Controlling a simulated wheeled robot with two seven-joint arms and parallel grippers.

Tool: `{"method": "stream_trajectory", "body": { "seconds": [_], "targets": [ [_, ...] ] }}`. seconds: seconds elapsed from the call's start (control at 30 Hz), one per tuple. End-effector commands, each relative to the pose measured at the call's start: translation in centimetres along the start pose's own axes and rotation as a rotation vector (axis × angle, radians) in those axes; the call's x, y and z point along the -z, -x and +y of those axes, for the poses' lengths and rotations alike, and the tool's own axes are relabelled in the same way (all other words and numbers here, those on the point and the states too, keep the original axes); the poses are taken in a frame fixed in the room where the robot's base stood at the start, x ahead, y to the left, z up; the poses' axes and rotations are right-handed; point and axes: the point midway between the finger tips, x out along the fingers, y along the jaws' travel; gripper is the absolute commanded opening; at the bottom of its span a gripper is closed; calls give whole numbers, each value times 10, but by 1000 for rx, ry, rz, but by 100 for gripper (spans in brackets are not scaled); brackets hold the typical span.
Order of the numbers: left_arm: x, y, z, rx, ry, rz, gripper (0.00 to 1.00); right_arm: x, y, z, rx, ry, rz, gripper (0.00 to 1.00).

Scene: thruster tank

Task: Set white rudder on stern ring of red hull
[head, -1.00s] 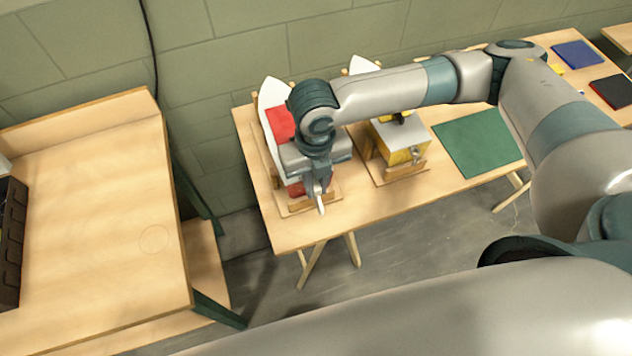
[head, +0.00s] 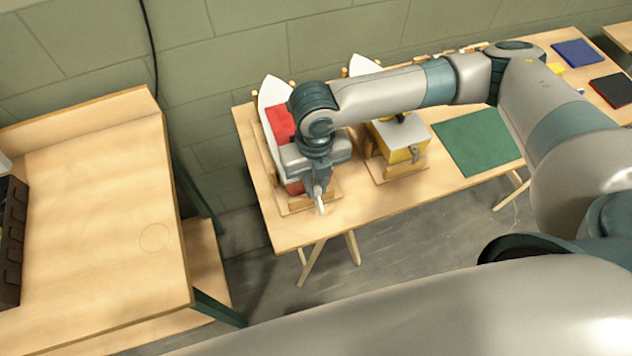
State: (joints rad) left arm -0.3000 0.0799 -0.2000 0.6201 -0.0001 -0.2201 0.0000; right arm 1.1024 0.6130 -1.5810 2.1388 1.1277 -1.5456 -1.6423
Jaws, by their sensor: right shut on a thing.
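The red hull (head: 281,124) lies in a wooden cradle at the left end of the far table, with its white pointed bow toward the wall. Its stern faces the table's front edge and is mostly hidden behind my right gripper (head: 319,200). That gripper is over the stern end, pointing down, shut on the small white rudder (head: 321,207). I cannot tell whether the rudder touches the stern ring, which is hidden. The large grey shape along the bottom is mine; my left gripper does not show.
A yellow hull (head: 399,149) sits in a second cradle just to the right. A green mat (head: 477,141), a blue pad (head: 577,54) and a dark red-edged pad (head: 612,91) lie further right. A bare wooden bench (head: 95,220) stands at left, with a dark bin (head: 12,240).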

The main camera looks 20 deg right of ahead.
Motion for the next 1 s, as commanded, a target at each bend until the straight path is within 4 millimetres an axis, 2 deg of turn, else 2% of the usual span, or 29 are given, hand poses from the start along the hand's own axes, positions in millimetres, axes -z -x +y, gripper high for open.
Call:
{"method": "stream_trajectory", "body": {
  "seconds": [0.23, 0.27, 0.3, 0.33, 0.37, 0.73, 1.0],
  "targets": [
    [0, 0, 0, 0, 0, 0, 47, 0, 0, 0, 0, 0, 0, 0],
    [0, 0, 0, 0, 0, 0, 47, 0, 0, 0, 0, 0, 0, 17],
    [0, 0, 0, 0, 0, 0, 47, 0, 0, 0, 0, 0, 0, 27],
    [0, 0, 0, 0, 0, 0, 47, 0, 0, 0, 0, 0, 0, 34],
    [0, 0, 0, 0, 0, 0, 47, 0, 0, 0, 0, 0, 0, 37],
    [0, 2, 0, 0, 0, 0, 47, 0, 2, 0, 0, 0, 0, 37],
    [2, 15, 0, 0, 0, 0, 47, 1, 15, 0, 0, 0, 0, 37]
  ]
}}
